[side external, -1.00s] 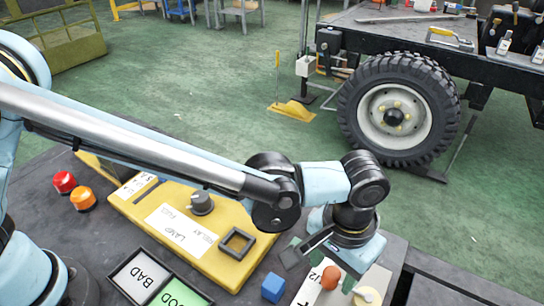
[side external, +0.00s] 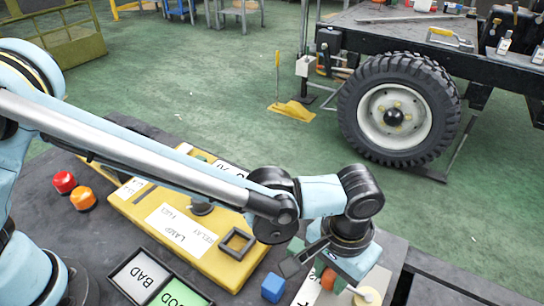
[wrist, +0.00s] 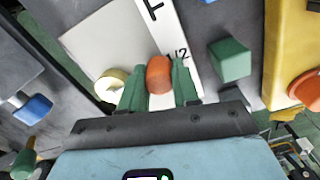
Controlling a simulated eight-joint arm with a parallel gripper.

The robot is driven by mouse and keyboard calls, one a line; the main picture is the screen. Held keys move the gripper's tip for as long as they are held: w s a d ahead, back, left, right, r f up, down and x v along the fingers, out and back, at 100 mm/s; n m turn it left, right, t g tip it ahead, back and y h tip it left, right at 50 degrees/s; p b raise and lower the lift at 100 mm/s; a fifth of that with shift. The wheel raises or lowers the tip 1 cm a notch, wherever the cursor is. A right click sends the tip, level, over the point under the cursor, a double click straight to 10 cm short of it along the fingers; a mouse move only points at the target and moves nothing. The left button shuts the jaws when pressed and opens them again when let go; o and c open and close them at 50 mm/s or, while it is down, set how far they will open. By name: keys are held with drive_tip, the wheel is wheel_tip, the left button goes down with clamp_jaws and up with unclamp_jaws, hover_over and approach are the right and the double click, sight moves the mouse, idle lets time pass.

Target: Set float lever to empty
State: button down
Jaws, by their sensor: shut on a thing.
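The float lever's orange-red knob (wrist: 159,72) stands over a white scale strip (wrist: 181,45) in the wrist view, close to its "1/2" mark. The strip's "F" is at the top of that view; an empty mark is not visible. My gripper (wrist: 159,82) is shut on the knob, with one green finger on each side. In the side external view, the knob (side external: 329,279) shows low between the fingers of my gripper (side external: 328,274), which points down. The lever's shaft below the knob is hidden.
A cream round knob (side external: 367,296) sits just right of the lever. A blue cube (side external: 272,287) lies to its left, and a green cube (wrist: 230,60) is close by.

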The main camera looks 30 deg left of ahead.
drive_tip(key=shift+w, duration=0.15)
drive_tip(key=w+m, duration=0.1)
drive_tip(key=m, duration=0.1)
drive_tip(key=shift+w+d+m, duration=0.1)
drive_tip(key=shift+w+m, duration=0.05)
drive_tip(key=shift+m, duration=0.25)
drive_tip(key=shift+w+d+m, duration=0.2)
drive_tip(key=shift+w+m, duration=0.25)
drive_tip(key=shift+m, duration=0.35)
drive_tip(key=shift+w+d+m, duration=0.2)
drive_tip(key=shift+w+m, duration=0.2)
drive_tip(key=shift+m, duration=0.4)
drive_tip(key=shift+w, duration=0.1)
drive_tip(key=c, duration=0.8)
unclamp_jaws()
wheel_tip(320, 180, up, 12)
drive_tip(key=shift+r, duration=0.1)
